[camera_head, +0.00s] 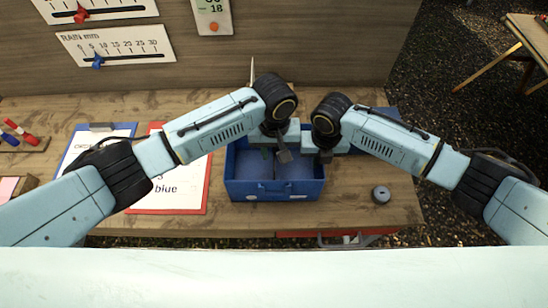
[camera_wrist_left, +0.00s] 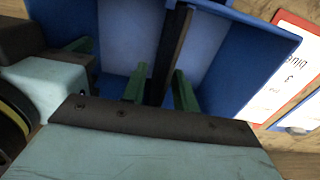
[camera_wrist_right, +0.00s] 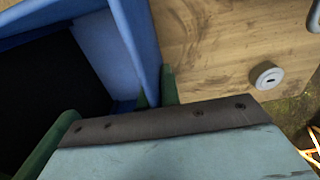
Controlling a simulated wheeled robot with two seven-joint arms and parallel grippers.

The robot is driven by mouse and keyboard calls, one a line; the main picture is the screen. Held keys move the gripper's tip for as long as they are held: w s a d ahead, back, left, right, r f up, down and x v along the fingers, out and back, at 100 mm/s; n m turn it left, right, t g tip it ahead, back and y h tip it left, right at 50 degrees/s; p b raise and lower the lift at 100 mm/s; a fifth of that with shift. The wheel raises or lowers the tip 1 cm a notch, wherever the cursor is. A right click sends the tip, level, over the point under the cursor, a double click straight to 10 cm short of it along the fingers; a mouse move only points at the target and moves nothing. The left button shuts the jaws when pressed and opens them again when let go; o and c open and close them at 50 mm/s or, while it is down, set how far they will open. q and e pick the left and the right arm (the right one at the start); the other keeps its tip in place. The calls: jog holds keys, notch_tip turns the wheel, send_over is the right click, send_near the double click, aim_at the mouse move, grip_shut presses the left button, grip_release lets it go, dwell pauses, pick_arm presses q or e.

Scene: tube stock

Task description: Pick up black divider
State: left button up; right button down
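The black divider (camera_wrist_left: 172,48) stands on edge inside the blue box (camera_head: 275,189), splitting its floor, and shows end-on in the left wrist view. Its dark broad face seems to fill the left of the right wrist view (camera_wrist_right: 45,75). My left gripper (camera_wrist_left: 160,90) is lowered over the divider, its green fingers on either side with small gaps. My right gripper (camera_wrist_right: 156,92) is at the box's right wall, with one green fingertip on each side and close against it. In the head view, the left gripper (camera_head: 283,152) and right gripper (camera_head: 323,156) partly hide the box interior.
A red-bordered sheet (camera_head: 185,195) and a blue-edged clipboard (camera_head: 90,140) lie left of the box. A small grey round object (camera_head: 381,194) sits right on the wooden table (camera_head: 350,215). Both grippers are close together.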

pick_arm(q)
grip_shut()
notch_tip(320, 180, up, 18)
dwell(0.7)
pick_arm(e)
jog(key=c, duration=1.5)
grip_release()
jog(key=shift+c, duration=0.2)
